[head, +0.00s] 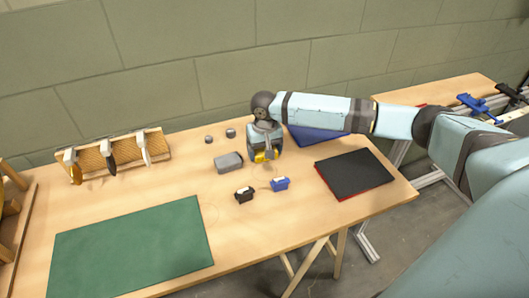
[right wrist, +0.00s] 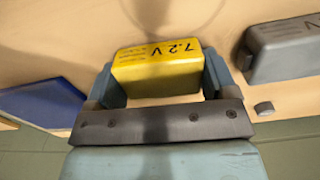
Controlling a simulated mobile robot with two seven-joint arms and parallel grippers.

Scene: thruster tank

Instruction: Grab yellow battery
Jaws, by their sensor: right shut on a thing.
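The yellow battery (right wrist: 158,72), marked 7.2 V, sits between the two fingers of my right gripper (right wrist: 160,85) in the right wrist view. The fingers press on its two ends, so the gripper is shut on it. In the head view the battery (head: 266,155) shows as a small yellow patch under my right gripper (head: 262,157), at the middle of the wooden table. I cannot tell whether it still touches the table. My left gripper is not in view.
A grey block (head: 228,162) stands close left of my right gripper. A black item (head: 244,194) and a blue item (head: 280,184) lie in front. Around are a green mat (head: 130,248), a black mat (head: 354,172), a blue mat (head: 315,135) and a tool rack (head: 125,150).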

